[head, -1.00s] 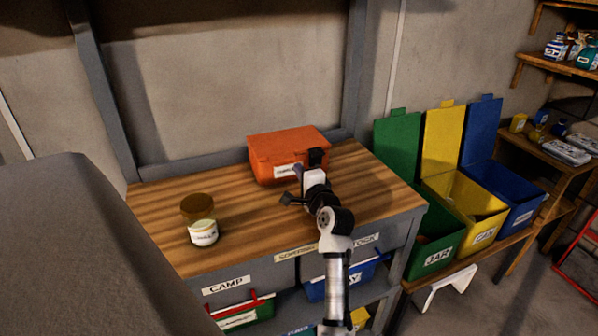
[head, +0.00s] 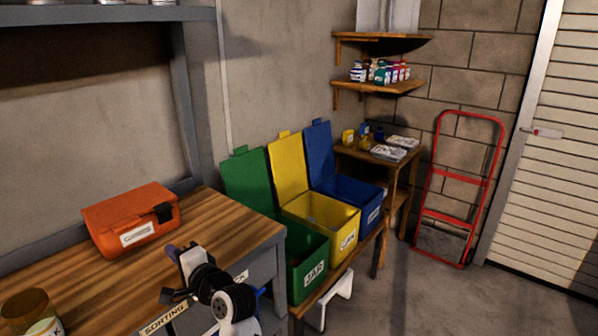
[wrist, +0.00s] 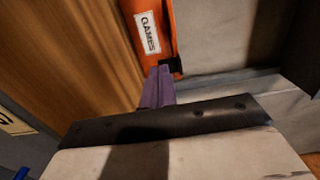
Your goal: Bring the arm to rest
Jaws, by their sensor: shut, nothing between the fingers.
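My gripper (head: 172,250) is over the right part of the wooden workbench (head: 206,213), just in front of the orange box. Its purple fingers (wrist: 157,88) are closed together and hold nothing. In the wrist view the fingertips point toward the lower edge of the orange box (wrist: 163,35), which has a label reading GAMES. I cannot tell how large the gap between them is. My arm reaches in from the bottom of the head view.
The orange box (head: 130,220) is shut. Open green (head: 306,262), yellow (head: 322,222) and blue (head: 347,196) bins stand right of the workbench. A red hand truck (head: 462,185) leans at the wall. The floor at right is clear.

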